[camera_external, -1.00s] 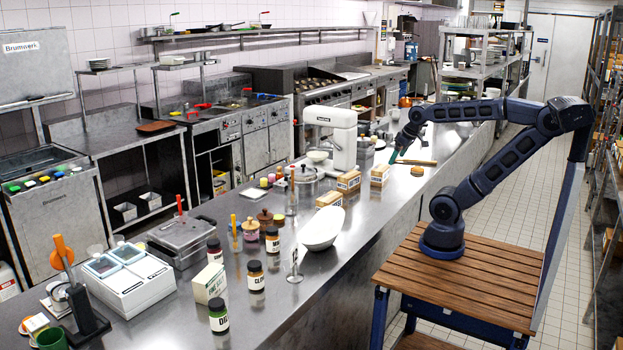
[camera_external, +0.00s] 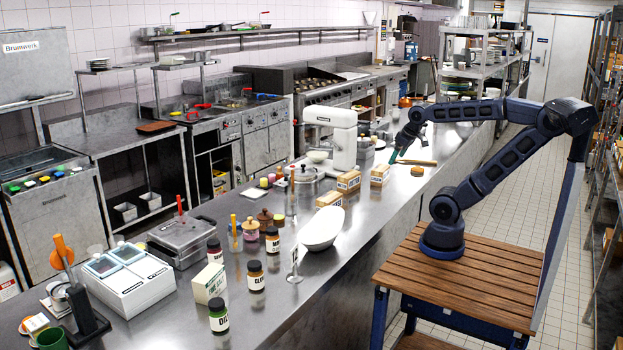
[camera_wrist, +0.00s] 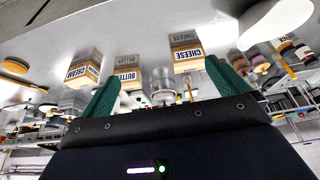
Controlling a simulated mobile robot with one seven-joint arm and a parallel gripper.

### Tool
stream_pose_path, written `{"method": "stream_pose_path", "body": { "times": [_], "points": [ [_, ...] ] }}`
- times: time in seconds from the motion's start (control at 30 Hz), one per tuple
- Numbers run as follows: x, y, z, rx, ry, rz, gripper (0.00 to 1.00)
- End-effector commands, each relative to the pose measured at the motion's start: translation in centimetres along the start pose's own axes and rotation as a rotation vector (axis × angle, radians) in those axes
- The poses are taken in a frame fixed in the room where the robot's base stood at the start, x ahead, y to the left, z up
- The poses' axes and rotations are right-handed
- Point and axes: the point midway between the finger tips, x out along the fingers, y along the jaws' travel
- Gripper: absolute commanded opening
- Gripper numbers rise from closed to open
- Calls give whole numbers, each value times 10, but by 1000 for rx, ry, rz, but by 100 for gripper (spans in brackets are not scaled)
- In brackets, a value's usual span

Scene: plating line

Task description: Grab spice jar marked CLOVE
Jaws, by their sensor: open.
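Several dark spice jars with pale labels and black lids stand on the steel counter in the external view. The label of one jar (camera_external: 256,277), right of a white carton, seems to begin with CLO; the rest is too small to read surely. My gripper (camera_external: 394,157) is far from it, farther back over the counter beside small boxes. In the wrist view my gripper (camera_wrist: 163,70) has its two green fingers wide apart with nothing between them. Some jars show small at the right edge of the wrist view, and I cannot tell which is CLOVE.
Another jar (camera_external: 219,316) stands in front, left of the clove-like one. The CHEESE box (camera_wrist: 187,52), BUTTER box (camera_wrist: 127,73) and CREAM box (camera_wrist: 84,70) stand near my gripper. The front counter edge is clear.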

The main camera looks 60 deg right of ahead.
Motion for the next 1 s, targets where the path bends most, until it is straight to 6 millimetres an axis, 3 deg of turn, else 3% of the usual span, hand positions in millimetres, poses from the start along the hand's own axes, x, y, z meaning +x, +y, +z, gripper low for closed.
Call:
{"method": "stream_pose_path", "body": {
  "times": [0.33, 0.47, 0.77, 0.87, 1.0],
  "points": [
    [0, 0, 0, 0, 0, 0, 100],
    [0, 0, 0, 0, 0, 0, 77],
    [0, -1, -2, -5, -1, -1, 77],
    [-2, -5, -12, -31, -7, -7, 77],
    [-5, -20, -43, -111, -29, -23, 77]
  ]
}}
